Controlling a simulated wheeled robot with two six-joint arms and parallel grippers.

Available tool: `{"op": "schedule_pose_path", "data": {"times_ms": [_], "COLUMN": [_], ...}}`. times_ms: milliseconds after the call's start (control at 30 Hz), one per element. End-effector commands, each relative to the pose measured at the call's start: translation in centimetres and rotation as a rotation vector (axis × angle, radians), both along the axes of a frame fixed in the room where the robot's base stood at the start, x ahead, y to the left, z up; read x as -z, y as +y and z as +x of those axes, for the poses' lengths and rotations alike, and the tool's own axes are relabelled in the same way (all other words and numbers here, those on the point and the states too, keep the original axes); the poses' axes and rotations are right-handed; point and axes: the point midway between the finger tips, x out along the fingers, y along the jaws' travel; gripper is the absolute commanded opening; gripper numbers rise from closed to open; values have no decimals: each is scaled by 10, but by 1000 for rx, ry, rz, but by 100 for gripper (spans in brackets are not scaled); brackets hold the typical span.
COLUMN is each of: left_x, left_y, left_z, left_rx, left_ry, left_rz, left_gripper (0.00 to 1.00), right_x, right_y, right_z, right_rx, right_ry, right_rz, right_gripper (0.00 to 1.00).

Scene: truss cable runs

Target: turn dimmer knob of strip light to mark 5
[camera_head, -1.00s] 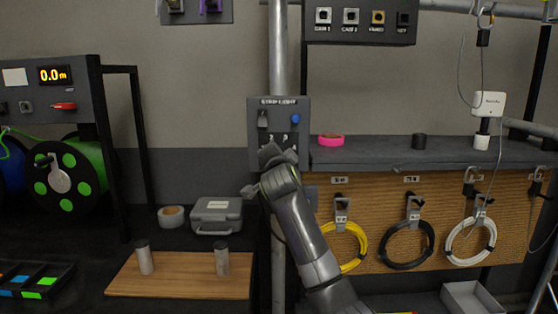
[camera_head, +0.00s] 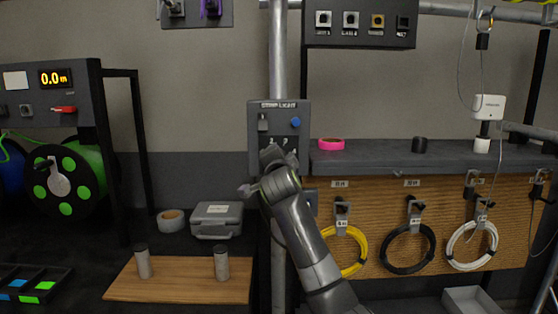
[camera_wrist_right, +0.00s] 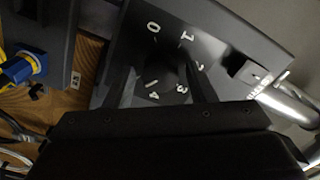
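The strip light panel (camera_head: 256,117) is a grey box on the vertical pole, with a switch (camera_head: 263,123), a blue button (camera_head: 295,123) and dial numbers below. In the right wrist view, the dial face (camera_wrist_right: 210,48) shows marks 0 to 4; mark 5 is not visible. My right gripper (camera_head: 272,155) is at the lower part of the panel, hiding most of the dial. In the wrist view, its two dark fingers (camera_wrist_right: 158,80) stand apart over the dial. The knob is lost in the dark between them, so contact is unclear. My left gripper is not in view.
A shelf (camera_head: 375,157) with pink tape (camera_head: 331,144) stands right of the panel. Yellow (camera_head: 357,262), black and white cable coils hang below it. A grey case (camera_head: 216,219) and a wooden board (camera_head: 180,285) with two cylinders lie lower left.

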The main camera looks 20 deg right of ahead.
Motion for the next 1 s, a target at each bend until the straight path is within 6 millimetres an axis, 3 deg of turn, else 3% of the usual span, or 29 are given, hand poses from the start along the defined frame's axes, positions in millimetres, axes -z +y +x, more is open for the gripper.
{"op": "schedule_pose_path", "data": {"times_ms": [467,1000], "left_x": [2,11], "left_y": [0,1], "left_z": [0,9], "left_rx": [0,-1], "left_ry": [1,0], "left_rz": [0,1], "left_gripper": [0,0], "right_x": [1,1], "right_y": [3,25], "right_z": [-7,-85], "right_rx": [-1,-2], "right_ry": [-1,-3], "right_rz": [0,1], "right_gripper": [56,56]}}
